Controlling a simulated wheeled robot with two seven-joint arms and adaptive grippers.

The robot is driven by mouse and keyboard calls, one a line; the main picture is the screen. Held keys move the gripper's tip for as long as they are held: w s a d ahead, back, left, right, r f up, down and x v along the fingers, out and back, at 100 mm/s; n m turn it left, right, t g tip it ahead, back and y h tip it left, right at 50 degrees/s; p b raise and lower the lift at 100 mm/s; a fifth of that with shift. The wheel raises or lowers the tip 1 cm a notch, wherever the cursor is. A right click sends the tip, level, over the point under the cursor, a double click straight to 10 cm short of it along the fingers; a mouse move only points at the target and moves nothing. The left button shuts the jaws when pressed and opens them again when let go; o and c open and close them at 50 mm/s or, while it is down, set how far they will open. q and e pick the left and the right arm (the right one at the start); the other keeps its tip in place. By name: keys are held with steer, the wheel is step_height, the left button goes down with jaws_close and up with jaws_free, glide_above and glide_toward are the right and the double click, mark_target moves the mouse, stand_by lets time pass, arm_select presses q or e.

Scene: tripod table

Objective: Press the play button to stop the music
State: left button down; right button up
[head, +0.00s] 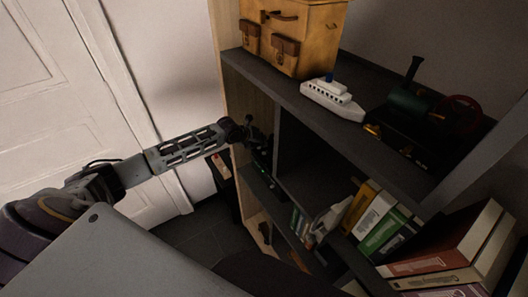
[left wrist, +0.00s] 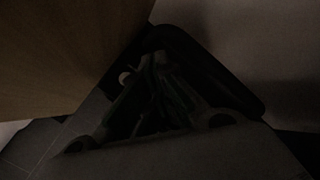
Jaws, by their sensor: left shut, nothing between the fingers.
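My left gripper (head: 258,142) reaches into a middle compartment of the bookshelf, its fingers shut and empty. In the left wrist view my gripper (left wrist: 155,62) shows as dim, dark fingers coming together in front of a black, round-cornered thing (left wrist: 225,85). The picture is too dark to tell whether they touch it. In the head view a small dark thing with tiny greenish marks (head: 264,165) is just below the fingers on the shelf board. I cannot make out a play button in either view. My right gripper is not in view.
The bookshelf (head: 345,120) has a side panel close to my left gripper. A toy ship (head: 333,98), a wooden box (head: 320,38) and a dark toy engine (head: 405,115) stand on its upper board. Several books (head: 440,250) fill the lower right. A white door (head: 60,90) is at left.

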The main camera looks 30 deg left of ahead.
mark_target(262, 152)
arm_select(q)
steer(key=shift+r+p, duration=1.1)
steer(key=shift+r, duration=0.4)
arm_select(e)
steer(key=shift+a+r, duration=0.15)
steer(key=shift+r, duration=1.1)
arm_select(q)
steer(key=shift+s+f, duration=0.1)
steer(key=shift+s, duration=0.05)
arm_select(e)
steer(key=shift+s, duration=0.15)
